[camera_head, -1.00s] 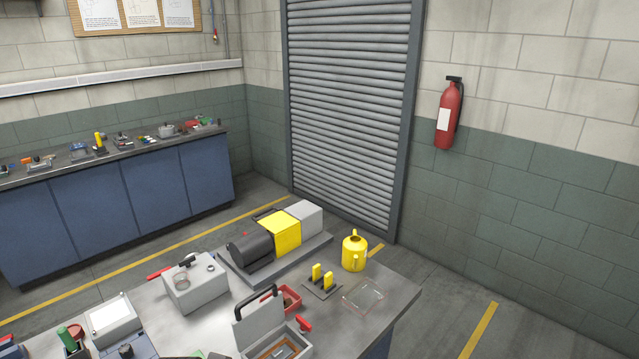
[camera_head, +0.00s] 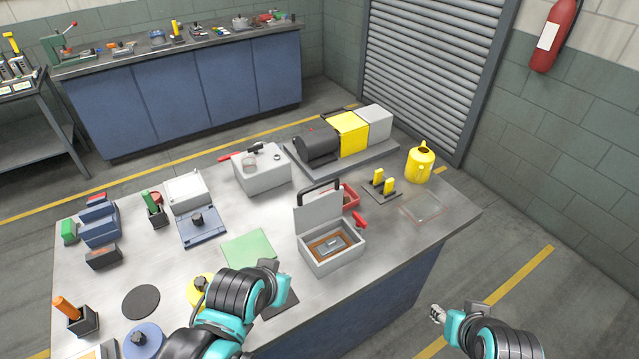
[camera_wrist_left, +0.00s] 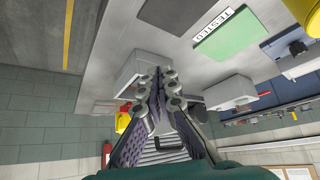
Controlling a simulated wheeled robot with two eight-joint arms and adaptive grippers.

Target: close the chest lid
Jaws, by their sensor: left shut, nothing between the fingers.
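The grey chest (camera_head: 333,262) stands open near the table's front edge in the head view. Its lid (camera_head: 318,214) is raised about upright at the back left, with a black handle (camera_head: 320,187) on top. A brown-framed grey plate shows inside. My left gripper (camera_wrist_left: 157,82) is shut and empty in the left wrist view, with the chest (camera_wrist_left: 140,68) beyond its fingers. In the head view my left wrist is left of and in front of the chest; its fingers are not clear there. My right gripper (camera_head: 435,326) is right of the table, apart from the chest; its finger opening is unclear.
A green sheet (camera_head: 248,249) lies left of the chest. A red bin (camera_head: 350,196) and a red-handled part (camera_head: 360,219) are close behind and right of it. A grey box (camera_head: 262,172), a pump (camera_head: 340,140) and a yellow can (camera_head: 420,165) stand farther back.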

